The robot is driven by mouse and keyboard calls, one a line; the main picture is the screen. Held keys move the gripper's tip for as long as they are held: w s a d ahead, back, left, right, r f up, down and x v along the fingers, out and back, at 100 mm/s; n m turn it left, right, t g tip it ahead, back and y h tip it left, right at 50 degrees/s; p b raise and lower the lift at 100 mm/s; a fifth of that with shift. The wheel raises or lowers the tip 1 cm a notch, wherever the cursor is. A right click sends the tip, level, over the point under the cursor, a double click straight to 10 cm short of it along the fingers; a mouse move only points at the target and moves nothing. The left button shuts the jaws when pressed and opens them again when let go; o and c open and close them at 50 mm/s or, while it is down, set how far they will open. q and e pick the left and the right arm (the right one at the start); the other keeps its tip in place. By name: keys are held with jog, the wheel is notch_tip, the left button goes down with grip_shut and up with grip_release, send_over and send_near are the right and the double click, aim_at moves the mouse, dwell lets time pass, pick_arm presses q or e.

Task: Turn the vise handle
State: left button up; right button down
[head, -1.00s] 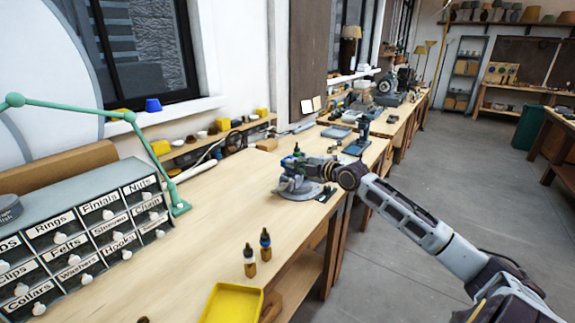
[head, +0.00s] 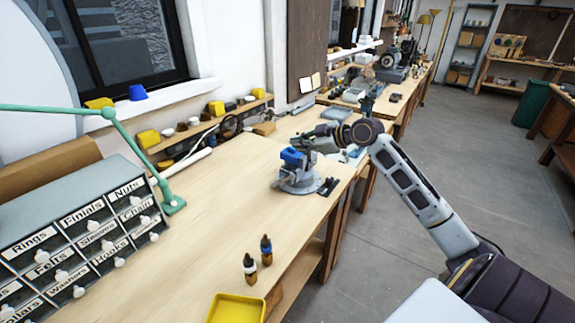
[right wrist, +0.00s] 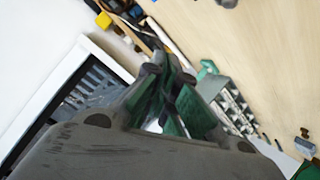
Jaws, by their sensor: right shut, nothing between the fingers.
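The vise (head: 297,183) stands on the long wooden bench, with a blue upper part and a round grey base. My right gripper (head: 308,142) is just above and behind the vise's blue top in the head view, and appears clear of it. It is shut and empty. In the right wrist view its fingers (right wrist: 168,78) with green pads are together, with nothing between them. The vise handle cannot be made out; it is too small or hidden. My left gripper is not in view.
Dark small pieces (head: 328,186) lie beside the vise. Two dropper bottles (head: 266,250) and a yellow tray (head: 236,309) stand nearer on the bench. A labelled drawer cabinet (head: 85,235) and a green lamp arm (head: 140,155) are at left. The bench between is clear.

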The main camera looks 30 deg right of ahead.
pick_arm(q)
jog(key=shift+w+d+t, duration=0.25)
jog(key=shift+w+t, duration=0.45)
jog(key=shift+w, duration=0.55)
pick_arm(e)
jog(key=s+f+m, duration=0.1)
jog(key=m, duration=0.1)
jog(key=s+f+m+g, duration=0.1)
jog(key=shift+a+f+m+g, duration=0.25)
jog(key=shift+a+m+g, duration=0.05)
jog(key=shift+m, duration=0.1)
jog(key=shift+a, duration=0.1)
jog(key=p, duration=0.2)
send_over(282, 181)
notch_tip(282, 181, down, 6)
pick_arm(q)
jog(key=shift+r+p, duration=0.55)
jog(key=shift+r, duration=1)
pick_arm(e)
jog(key=shift+s+d+f, duration=0.35)
jog(key=shift+s+f, duration=0.1)
jog(key=shift+s, duration=0.15)
jog(key=shift+s+d+f, duration=0.35)
jog(key=shift+s+f, duration=0.1)
jog(key=shift+s, duration=0.1)
